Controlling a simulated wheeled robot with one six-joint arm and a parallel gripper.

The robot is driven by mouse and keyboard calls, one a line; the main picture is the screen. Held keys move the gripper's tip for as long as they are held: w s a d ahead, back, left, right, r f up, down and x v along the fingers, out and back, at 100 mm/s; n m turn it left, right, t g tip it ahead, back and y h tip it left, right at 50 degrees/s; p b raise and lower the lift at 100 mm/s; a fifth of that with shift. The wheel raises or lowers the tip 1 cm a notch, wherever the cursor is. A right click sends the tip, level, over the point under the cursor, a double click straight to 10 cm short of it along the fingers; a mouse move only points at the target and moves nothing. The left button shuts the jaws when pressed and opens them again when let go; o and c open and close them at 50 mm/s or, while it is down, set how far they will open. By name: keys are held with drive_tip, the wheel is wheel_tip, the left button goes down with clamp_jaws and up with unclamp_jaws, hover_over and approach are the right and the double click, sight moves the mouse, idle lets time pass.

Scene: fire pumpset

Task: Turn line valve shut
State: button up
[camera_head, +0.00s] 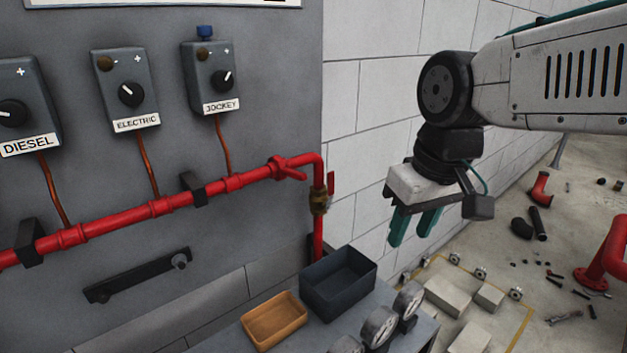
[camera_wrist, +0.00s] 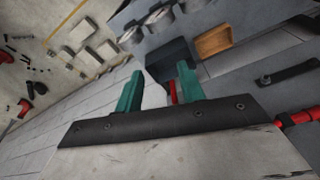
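The line valve (camera_head: 320,201) is a brass body on the red pipe, where the pipe turns down at the panel's right edge. Its small red lever (camera_head: 331,183) stands roughly upright, along the vertical pipe. My gripper (camera_head: 413,230) is to the right of the valve, apart from it, with its two teal fingers spread and nothing between them. In the wrist view my gripper (camera_wrist: 160,88) also shows open. A bit of red (camera_wrist: 173,92) shows beside one finger there; I cannot tell whether it is pipe or lever.
A dark bin (camera_head: 338,284) and an orange tray (camera_head: 274,320) sit on a bench below the valve, beside round gauges (camera_head: 379,327). Switch boxes (camera_head: 209,78) hang above the red pipe (camera_head: 150,209). The white block wall (camera_head: 375,130) is behind my gripper. Loose parts lie on the floor at right.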

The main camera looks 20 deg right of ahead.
drive_tip(key=w+r+n+t, duration=0.1)
drive_tip(key=w+n, duration=0.1)
drive_tip(key=w, duration=1.2)
drive_tip(key=n+t, duration=0.1)
approach(333, 173)
drive_tip(key=s+x, duration=0.1)
drive_tip(key=x, duration=0.4)
drive_tip(key=shift+w+f+y, duration=0.2)
drive_tip(key=shift+w+y, duration=0.3)
drive_tip(key=x, duration=0.7)
drive_tip(key=shift+w+f, duration=0.15)
drive_tip(key=shift+f, duration=0.05)
drive_tip(key=shift+d, duration=0.1)
clamp_jaws()
